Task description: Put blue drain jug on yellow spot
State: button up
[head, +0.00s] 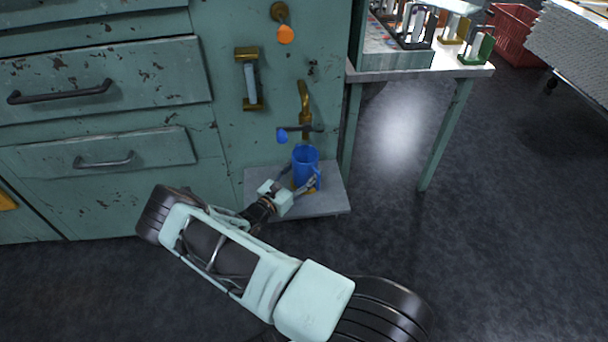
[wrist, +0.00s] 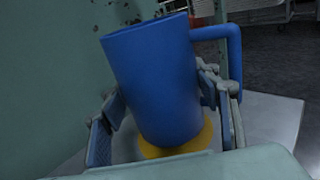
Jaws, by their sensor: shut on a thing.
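The blue drain jug (head: 306,168) stands on a low grey shelf (head: 325,204) at the foot of the green cabinet, below a brass tap (head: 304,104). In the wrist view the jug (wrist: 155,80) fills the middle, slightly tilted in the picture, with its handle to the right. The yellow spot (wrist: 178,152) shows around the jug's base. I cannot tell whether the base touches it. My gripper (wrist: 163,112) has a finger on each side of the jug and is shut on it. In the head view my gripper (head: 293,188) reaches the jug from the lower left.
The cabinet front with drawers (head: 105,82) stands close behind and left of the jug. A blue tap knob (head: 282,136) juts out just above it. A table (head: 420,70) with racks stands at right. The dark floor (head: 480,240) is clear at right.

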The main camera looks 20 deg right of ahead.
jog(key=shift+f, duration=0.55)
jog(key=shift+f, duration=0.2)
jog(key=o, duration=1.2)
jog(key=shift+r, duration=0.1)
jog(key=shift+r, duration=0.25)
jog(key=p+v, duration=0.2)
jog(key=v, duration=1)
jog(key=shift+f, duration=0.1)
